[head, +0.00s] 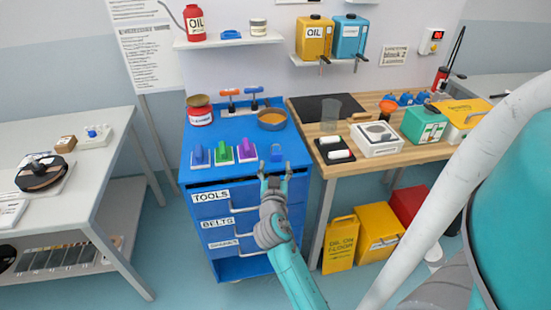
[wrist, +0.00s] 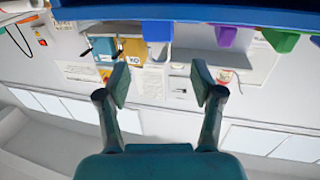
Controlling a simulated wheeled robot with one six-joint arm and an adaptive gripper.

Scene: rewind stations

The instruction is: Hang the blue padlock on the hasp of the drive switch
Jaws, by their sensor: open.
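A small blue padlock (head: 277,154) stands near the front right of the blue cart's top. It also shows upside down at the top of the wrist view (wrist: 157,31). My gripper (head: 275,168) is at the cart's front edge, just in front of the padlock. Its fingers are apart with nothing between them, as the wrist view shows (wrist: 160,84). A small wall box with a red part (head: 432,42), seemingly the drive switch, is at the upper right. Its hasp is too small to make out.
Blue, green and purple-handled things (head: 222,155) stand left of the padlock on the blue cart (head: 225,175). A jar (head: 199,112) and a round pan (head: 272,119) are behind. The wooden bench (head: 335,172) to the right holds boxes and a white-rolled tray (head: 335,150).

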